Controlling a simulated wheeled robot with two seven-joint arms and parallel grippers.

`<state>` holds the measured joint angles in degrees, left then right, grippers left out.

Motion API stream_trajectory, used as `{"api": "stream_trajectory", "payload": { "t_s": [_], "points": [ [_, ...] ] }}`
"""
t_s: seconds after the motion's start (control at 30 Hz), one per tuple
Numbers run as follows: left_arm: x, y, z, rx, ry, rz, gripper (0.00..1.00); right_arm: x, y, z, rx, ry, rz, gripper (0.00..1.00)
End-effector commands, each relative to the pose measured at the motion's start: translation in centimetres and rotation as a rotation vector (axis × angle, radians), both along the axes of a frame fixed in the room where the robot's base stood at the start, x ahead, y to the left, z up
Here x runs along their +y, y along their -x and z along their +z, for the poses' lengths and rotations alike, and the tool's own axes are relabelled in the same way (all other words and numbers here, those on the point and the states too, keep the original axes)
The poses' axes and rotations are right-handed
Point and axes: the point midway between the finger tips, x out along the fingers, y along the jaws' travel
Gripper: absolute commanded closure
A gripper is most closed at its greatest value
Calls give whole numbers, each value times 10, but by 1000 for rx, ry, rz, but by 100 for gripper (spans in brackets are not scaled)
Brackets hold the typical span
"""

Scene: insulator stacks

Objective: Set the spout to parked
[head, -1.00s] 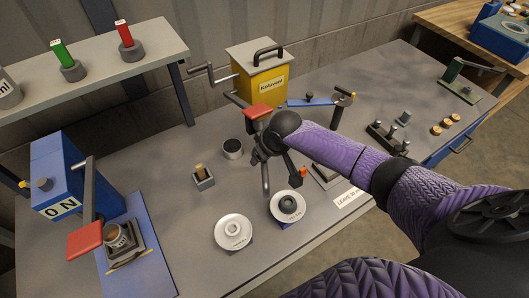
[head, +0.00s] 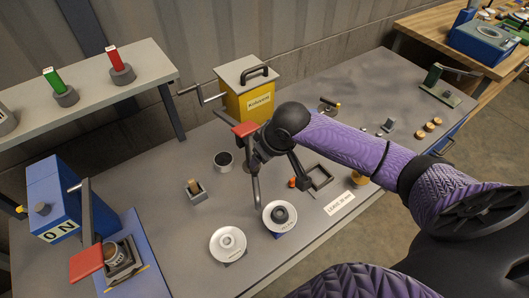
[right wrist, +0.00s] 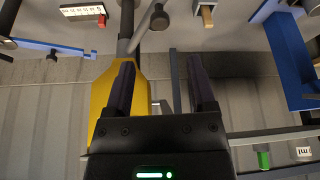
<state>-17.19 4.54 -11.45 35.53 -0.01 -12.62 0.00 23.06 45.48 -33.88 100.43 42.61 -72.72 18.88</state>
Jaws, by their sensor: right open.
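The blue bar-like arm, which I take for the spout, shows in the right wrist view (right wrist: 38,46) beside the yellow box. In the head view it is hidden behind my right wrist; only its round pivot post (head: 328,107) shows. The yellow box (head: 259,104) has a black top handle, a crank and a lever with a red pad (head: 244,129). My right gripper (head: 278,185) is over the table in front of the yellow box. It also shows in the right wrist view (right wrist: 163,85), fingers spread and nothing held between them. My left gripper is out of view.
Two white discs (head: 228,243) stand near the table's front edge. A dark cup (head: 223,160) and a small grey holder (head: 195,191) are left of my gripper. A blue press (head: 58,195) and a raised shelf (head: 128,52) fill the left side. Several copper discs (head: 430,126) lie right.

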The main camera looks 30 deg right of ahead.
Motion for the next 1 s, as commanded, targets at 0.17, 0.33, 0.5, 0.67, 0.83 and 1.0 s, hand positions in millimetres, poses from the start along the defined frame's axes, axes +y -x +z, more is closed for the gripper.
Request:
{"api": "stream_trajectory", "payload": {
  "t_s": [0.17,0.33,0.5,0.67,0.83,1.0],
  "points": [
    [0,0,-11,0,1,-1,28,-4,1,-22,-39,-70,-81,62],
    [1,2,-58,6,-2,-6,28,-32,12,-99,-259,-493,-487,98],
    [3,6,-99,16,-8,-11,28,-71,49,-123,-442,-1039,-762,100],
    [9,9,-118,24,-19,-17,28,-91,87,-109,-467,-1429,-807,100],
    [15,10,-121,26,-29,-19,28,-95,95,-97,-456,-1563,-796,100],
    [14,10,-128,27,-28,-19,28,-84,69,-96,-460,-1570,-793,100]
  ]
}}
